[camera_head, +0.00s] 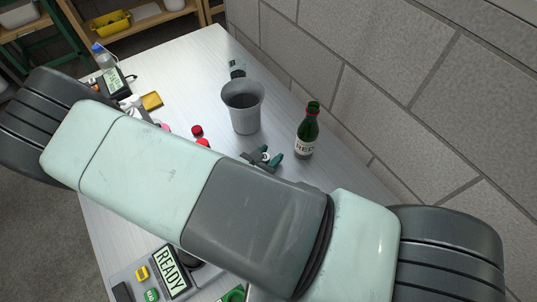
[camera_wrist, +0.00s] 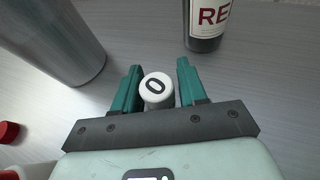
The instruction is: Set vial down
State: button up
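The vial shows its white round cap, marked 0, in the wrist view (camera_wrist: 155,86). It stands roughly upright between the two green fingers of my gripper (camera_wrist: 157,84), and the cap nearly fills the gap. My gripper looks shut on it. In the head view, my gripper (camera_head: 265,158) is low over the table, between the grey cup and the green bottle, with a bit of the white vial (camera_head: 265,156) between its fingers. The vial's lower end is hidden, so I cannot tell whether it touches the table (camera_head: 185,65).
A grey cup (camera_head: 244,112) stands behind and left of my gripper. A green bottle labelled RED (camera_head: 307,132) stands to the right, near the block wall (camera_head: 390,100). A READY display (camera_head: 171,271) is at the front. My arm hides the middle of the table.

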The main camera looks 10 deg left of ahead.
jog(key=shift+o, duration=1.2)
jog(key=shift+r, duration=0.15)
jog(key=v, duration=1.2)
